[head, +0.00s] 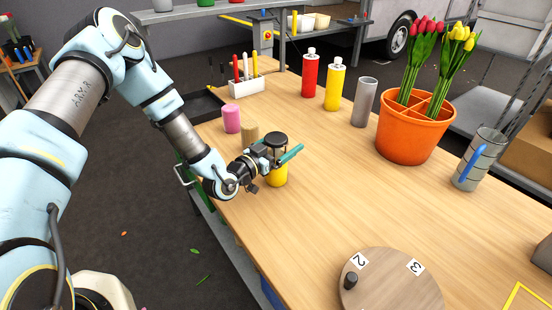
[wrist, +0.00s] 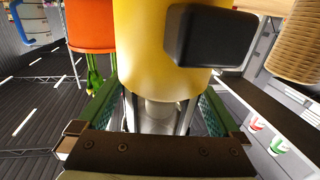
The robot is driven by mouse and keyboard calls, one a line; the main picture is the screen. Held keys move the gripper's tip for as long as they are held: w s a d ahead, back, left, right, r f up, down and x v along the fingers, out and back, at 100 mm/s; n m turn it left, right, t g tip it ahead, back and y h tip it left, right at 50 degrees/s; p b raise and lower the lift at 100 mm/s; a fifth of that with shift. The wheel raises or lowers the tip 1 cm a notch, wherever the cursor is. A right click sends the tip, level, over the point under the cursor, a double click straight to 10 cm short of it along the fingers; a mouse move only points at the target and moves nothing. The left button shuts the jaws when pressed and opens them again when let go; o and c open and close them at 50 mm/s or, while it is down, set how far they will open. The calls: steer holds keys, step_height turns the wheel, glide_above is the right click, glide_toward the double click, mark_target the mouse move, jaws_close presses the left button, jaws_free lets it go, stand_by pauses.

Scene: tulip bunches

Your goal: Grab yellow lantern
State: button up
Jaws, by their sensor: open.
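The yellow lantern (head: 277,177) stands upright near the left edge of the table, with a black cap and a yellow base. My gripper (head: 288,154) is at its middle part, between cap and base. One teal finger crosses in front of the lantern; the other is mostly hidden behind it. In the wrist view, the lantern's yellow base (wrist: 145,45) with a black block fills the upper middle. Its clear, silvery middle part sits between the two green fingers of my gripper (wrist: 158,105), which are open. Contact cannot be told.
A tan cylinder (head: 250,133) and a pink one (head: 231,119) stand just behind the lantern. An orange pot of tulips (head: 405,138), red and yellow bottles and a grey cylinder (head: 364,102) are farther right. A round wooden dial (head: 385,285) lies in front. The table's middle is clear.

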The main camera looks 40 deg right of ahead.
steer(key=c, duration=1.5)
steer(key=shift+r, duration=0.15)
